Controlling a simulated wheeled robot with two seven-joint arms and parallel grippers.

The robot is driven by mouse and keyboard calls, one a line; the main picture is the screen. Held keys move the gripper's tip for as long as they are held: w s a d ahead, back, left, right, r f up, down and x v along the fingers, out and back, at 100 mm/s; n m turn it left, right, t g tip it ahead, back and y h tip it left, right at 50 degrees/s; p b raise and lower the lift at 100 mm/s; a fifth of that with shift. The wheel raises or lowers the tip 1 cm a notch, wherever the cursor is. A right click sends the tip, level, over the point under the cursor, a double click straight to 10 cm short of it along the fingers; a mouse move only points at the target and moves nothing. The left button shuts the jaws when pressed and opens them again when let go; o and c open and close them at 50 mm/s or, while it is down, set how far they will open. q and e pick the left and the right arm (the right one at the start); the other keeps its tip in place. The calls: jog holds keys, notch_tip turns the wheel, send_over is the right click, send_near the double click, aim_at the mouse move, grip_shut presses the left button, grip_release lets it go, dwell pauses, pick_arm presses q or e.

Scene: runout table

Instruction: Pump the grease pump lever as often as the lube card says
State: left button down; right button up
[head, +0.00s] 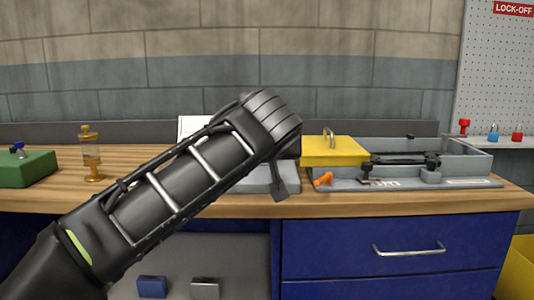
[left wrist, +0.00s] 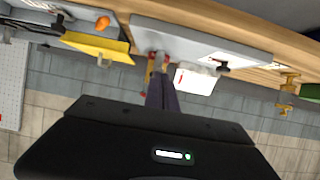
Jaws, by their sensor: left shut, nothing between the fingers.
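My left arm crosses the middle of the head view, and its gripper (head: 280,182) points down over a grey plate (head: 255,178) on the bench. In the left wrist view, which is upside down, the dark fingers (left wrist: 161,84) are shut and empty. Small red and brass-coloured parts (left wrist: 150,72) lie by the fingertips at the plate (left wrist: 215,46); I cannot tell whether the fingers touch them. The pump lever is not clearly visible; my arm hides much there. A white card (head: 192,126) stands behind my arm and shows in the wrist view (left wrist: 195,82); its text is unreadable.
A brass-and-glass oiler (head: 91,160) and a green block (head: 27,168) stand at left. Right of my gripper are a yellow lid (head: 335,152), an orange part (head: 322,180) and a grey tray (head: 462,160). Padlocks (head: 493,132) hang farther right. Bare wood (head: 60,200) runs along the front.

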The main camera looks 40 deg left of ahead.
pick_arm(q)
jog(key=v, duration=0.2)
jog(key=shift+s+d, duration=0.15)
jog(key=shift+s, duration=0.1)
dwell(0.7)
